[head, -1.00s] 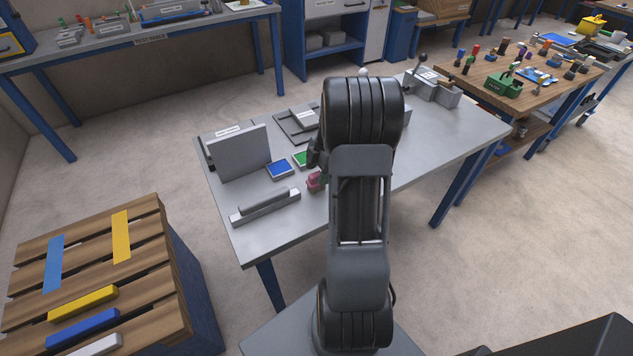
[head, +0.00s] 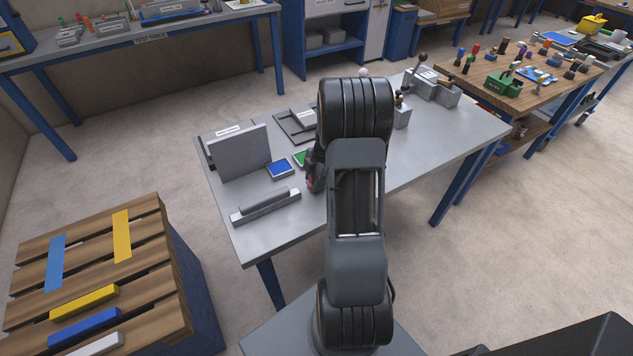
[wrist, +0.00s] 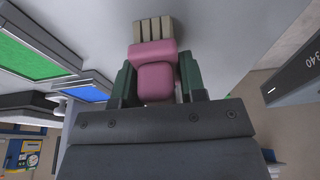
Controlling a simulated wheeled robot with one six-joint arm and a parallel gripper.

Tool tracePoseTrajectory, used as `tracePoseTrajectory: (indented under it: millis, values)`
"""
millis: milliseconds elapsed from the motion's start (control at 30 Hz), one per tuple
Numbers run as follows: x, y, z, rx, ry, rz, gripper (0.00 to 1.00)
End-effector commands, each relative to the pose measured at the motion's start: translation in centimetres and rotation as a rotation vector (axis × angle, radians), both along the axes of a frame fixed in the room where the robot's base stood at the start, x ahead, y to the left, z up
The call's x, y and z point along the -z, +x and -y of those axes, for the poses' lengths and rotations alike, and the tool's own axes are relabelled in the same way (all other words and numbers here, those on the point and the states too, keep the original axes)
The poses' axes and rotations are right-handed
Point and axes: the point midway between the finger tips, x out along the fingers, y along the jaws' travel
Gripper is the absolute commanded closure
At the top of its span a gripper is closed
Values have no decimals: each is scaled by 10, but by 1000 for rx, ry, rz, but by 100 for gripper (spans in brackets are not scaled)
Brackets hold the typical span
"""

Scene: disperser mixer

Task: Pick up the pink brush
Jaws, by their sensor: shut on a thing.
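The pink brush (wrist: 155,60) shows in the wrist view, with a pink body and a pale, ridged bristle end (wrist: 154,28) pointing toward the top. My gripper (wrist: 156,82) has its green fingers on both sides of the pink body and is shut on it. In the head view, my gripper (head: 315,172) is a dark shape over the grey table, left of my arm. My arm hides most of it there, and I cannot make out the brush clearly in that view. I cannot tell whether the brush touches the table.
On the grey table (head: 270,235) stand an upright grey panel (head: 240,153), a blue pad (head: 280,168), a green pad (head: 299,158) and a long grey bar (head: 265,206). Grey blocks (head: 428,84) stand at the far right. The table's front left is clear.

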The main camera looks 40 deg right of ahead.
Motion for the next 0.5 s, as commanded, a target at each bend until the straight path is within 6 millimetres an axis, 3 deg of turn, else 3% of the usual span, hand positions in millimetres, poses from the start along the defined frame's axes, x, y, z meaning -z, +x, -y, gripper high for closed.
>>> tracePoseTrajectory:
  millis: [200, 500]
  values:
    - [0, 0, 0, 0, 0, 0, 87]
    - [-3, 0, 0, 0, 0, 1, 88]
